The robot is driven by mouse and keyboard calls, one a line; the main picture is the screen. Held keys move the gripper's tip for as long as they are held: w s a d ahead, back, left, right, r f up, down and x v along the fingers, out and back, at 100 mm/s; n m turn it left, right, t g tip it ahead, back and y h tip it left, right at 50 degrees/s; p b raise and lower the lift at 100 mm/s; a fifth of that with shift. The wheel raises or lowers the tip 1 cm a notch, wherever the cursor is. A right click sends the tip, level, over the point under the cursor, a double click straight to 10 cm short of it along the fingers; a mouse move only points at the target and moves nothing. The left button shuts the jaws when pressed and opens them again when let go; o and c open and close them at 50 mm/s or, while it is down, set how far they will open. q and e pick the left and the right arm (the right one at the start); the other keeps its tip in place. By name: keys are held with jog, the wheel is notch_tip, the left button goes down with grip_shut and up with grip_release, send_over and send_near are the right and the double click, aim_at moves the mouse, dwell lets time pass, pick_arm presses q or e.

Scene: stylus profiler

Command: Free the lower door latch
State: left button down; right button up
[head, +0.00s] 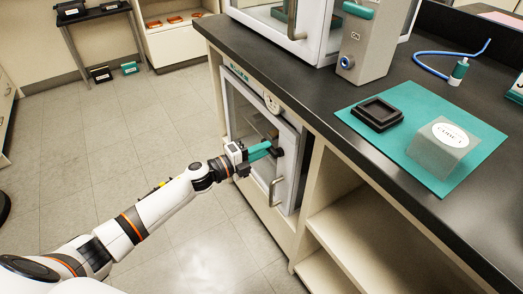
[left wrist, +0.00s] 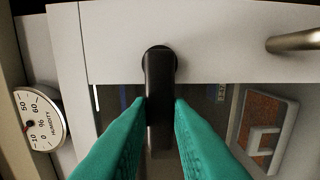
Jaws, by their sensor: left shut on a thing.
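The lower cabinet door (head: 290,187) is a white-framed door with a window, set under the black counter, and looks closed. Its latch (head: 276,143) is a black lever on the door frame. In the left wrist view the latch (left wrist: 160,85) has a round base, and its lever runs down the picture between my fingers. My left gripper (head: 270,149) has teal fingers, which close on the lever from both sides; they also show in the left wrist view (left wrist: 160,115). The fingers hide part of the latch in the head view. My right gripper is not in view.
A metal door handle (head: 276,190) sits below the latch. A humidity dial (head: 271,102) is above the door. The counter (head: 300,100) carries a teal mat (head: 390,138) with a black tray and a labelled block.

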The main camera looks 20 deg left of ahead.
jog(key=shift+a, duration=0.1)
pick_arm(q)
jog(key=c, duration=1.3)
grip_release()
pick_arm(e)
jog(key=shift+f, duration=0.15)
pick_arm(q)
jog(key=p+v, duration=0.1)
jog(key=v, duration=1.1)
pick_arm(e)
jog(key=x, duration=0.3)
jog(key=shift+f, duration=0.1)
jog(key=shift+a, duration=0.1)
